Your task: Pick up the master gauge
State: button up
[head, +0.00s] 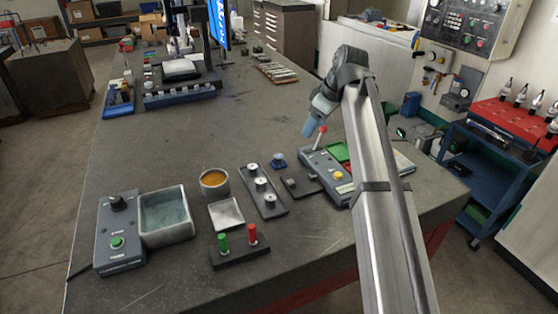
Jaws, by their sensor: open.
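I cannot tell for sure which thing is the master gauge. A small dark blue piece with a round top (278,160) sits on the bench. In front of it, a dark grey plate (263,190) bears a row of silver round-topped pieces.
Left are an orange-filled cup (214,182), a square dish (226,213), a grey tray (166,240) and a button box (118,235). Green and red pegs (238,245) stand in front.

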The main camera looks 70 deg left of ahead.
jog(key=s+a, duration=0.1)
jog(key=s, duration=0.3)
send_over(279, 156)
jog(key=w+d, duration=0.2)
jog(key=f, duration=0.7)
jog(key=shift+s+f, duration=0.15)
jog(key=shift+s, duration=0.1)
jog(key=shift+s+x, duration=0.2)
jog(key=shift+x, duration=2.35)
grip_shut()
